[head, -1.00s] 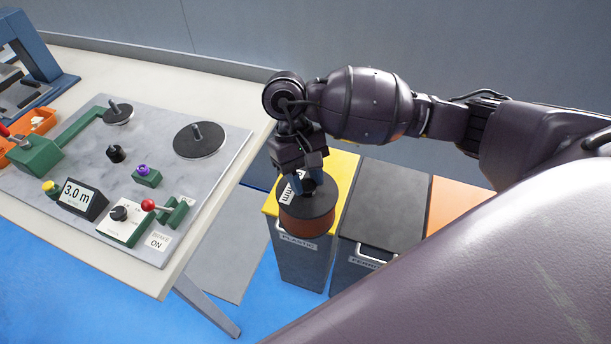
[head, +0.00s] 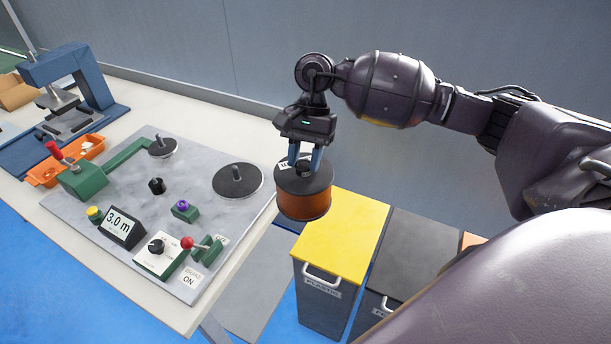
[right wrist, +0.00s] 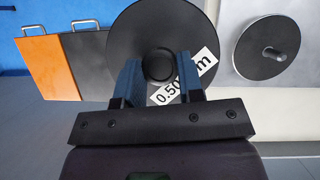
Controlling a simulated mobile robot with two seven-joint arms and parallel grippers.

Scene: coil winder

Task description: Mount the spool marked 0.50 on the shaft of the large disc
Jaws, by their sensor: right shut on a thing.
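The spool (head: 303,203) has black flanges and a copper-coloured winding. Its label, partly hidden by a finger, reads 0.50 in the right wrist view (right wrist: 166,95). My right gripper (head: 305,165) is shut on the spool's central hub from above and holds it in the air, just off the table's right edge. The large disc (head: 237,181) is dark, with a short upright shaft (head: 237,172), and lies left of the spool on the grey plate. The disc and its bare shaft also show at the right of the right wrist view (right wrist: 267,51). My left gripper is out of view.
A yellow-lidded bin (head: 345,235) and a black-lidded bin (head: 412,260) stand right of the table. A blue press (head: 75,80) stands far left.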

